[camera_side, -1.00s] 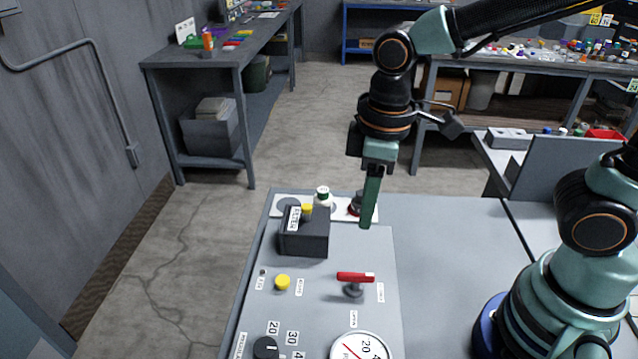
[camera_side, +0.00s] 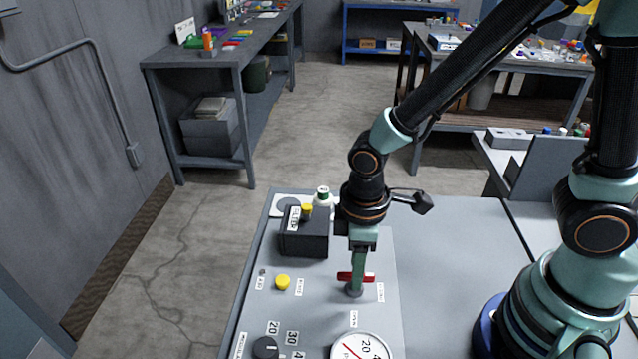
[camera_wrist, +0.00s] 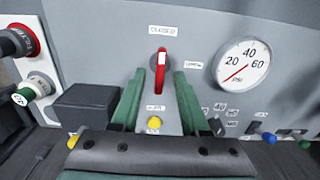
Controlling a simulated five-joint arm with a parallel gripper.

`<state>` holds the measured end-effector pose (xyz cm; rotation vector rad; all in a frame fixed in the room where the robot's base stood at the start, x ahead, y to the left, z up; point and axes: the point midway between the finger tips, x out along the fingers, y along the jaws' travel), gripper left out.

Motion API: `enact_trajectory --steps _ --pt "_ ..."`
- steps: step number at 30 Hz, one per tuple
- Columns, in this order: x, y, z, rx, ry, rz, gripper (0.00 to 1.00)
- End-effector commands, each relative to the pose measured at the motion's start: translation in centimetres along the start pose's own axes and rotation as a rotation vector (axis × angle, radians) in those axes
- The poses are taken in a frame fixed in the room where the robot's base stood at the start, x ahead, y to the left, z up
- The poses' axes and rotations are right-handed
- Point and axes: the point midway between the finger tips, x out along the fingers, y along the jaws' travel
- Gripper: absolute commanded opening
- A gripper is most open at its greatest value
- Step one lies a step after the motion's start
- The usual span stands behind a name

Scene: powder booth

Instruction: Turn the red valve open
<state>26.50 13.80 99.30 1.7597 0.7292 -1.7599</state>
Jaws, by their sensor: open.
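The red valve handle (camera_side: 369,278) sits on a short grey stem on the grey panel, partly hidden behind my gripper in the side view. In the wrist view the red handle (camera_wrist: 161,61) stands upright, its long axis toward the label that seems to read CLOSED (camera_wrist: 162,29). A second label, seemingly OPEN (camera_wrist: 194,65), is to its right. My gripper (camera_side: 356,287) points down at the handle. In the wrist view its green fingers (camera_wrist: 159,76) are open, one on each side of the handle's lower part; I cannot tell whether they touch it.
A dark box (camera_side: 304,243) and a yellow button (camera_side: 283,282) are left of the valve. A round gauge (camera_side: 361,350) is nearer the camera, and a black knob (camera_side: 266,347) is at the lower left.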

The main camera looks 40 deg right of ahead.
Motion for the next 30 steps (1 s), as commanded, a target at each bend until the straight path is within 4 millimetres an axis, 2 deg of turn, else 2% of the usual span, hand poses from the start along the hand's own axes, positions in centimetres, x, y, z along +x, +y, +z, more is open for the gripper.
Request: enact_trajectory --steps 5,13,14,15,17,18,30 --pt "0.88 -0.01 0.04 0.000 -0.001 0.000 0.45" --pt "0.97 -0.01 0.03 0.000 0.000 0.000 0.45" --pt "0.96 -0.01 0.03 0.000 0.000 0.000 0.41" --pt "0.96 -0.01 0.02 0.000 0.000 0.000 0.26" --pt "0.95 -0.01 0.02 0.000 0.000 0.000 0.03" --pt "0.95 0.00 0.02 0.000 0.000 0.000 0.00" --pt "0.92 -0.01 0.01 0.042 0.000 0.000 0.00"
